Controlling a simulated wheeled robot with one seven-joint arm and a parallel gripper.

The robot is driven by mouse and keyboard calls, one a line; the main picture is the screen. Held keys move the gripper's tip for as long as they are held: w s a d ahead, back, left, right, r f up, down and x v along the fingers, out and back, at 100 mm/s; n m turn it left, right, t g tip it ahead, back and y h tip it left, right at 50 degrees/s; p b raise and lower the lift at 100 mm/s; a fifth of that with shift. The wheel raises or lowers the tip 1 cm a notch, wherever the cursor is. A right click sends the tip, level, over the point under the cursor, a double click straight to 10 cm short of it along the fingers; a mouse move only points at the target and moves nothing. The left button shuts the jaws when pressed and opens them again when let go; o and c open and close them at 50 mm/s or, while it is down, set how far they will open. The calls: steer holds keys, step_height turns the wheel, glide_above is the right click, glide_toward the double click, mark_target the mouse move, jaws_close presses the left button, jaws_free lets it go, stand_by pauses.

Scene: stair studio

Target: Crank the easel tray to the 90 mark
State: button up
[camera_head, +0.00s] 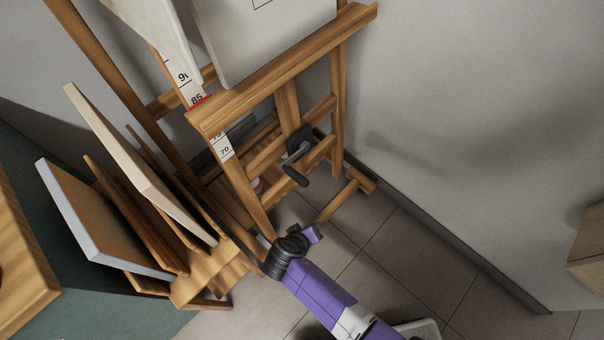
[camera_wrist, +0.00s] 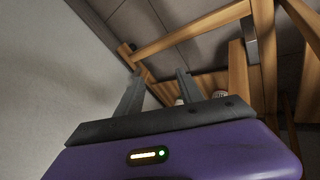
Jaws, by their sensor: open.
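The wooden easel (camera_head: 338,110) stands against the wall in the head view, its tray (camera_head: 285,72) carrying a pale canvas (camera_head: 270,40). A red pointer (camera_head: 201,103) at the tray's left end sits just by the 85 label. The dark crank handle (camera_head: 296,174) is on the lower front. My gripper (camera_head: 312,234) is below the crank, apart from it; its fingers are not clear there. In the wrist view my gripper (camera_wrist: 158,80) is open and empty, with no crank visible.
A wooden rack (camera_head: 215,275) with several panels (camera_head: 140,160) stands left of the easel. The easel's foot (camera_head: 345,195) reaches out near my gripper. A wooden top (camera_head: 20,260) is at far left. Tiled floor (camera_head: 400,250) to the right is clear up to the wall.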

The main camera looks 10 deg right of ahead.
steer(key=w+a+r+n+t+h+b, duration=0.1)
steer(key=w+a+r+n+t+b, duration=0.1)
steer(key=w+a+r+n+t, duration=0.25)
steer(key=w+a+r+n+t+b, duration=0.25)
steer(key=r+n+t, duration=0.2)
steer(key=r, duration=0.35)
steer(key=s+d+r+t+h, duration=0.1)
steer(key=d+r+h, duration=0.25)
steer(key=r, duration=0.25)
steer(key=b+x, duration=0.1)
steer(key=x, duration=0.6)
steer(key=shift+n, duration=0.3)
steer(key=shift+w+r+h, duration=0.1)
steer(key=shift+h, duration=0.15)
steer(key=shift+c, duration=0.3)
jaws_close()
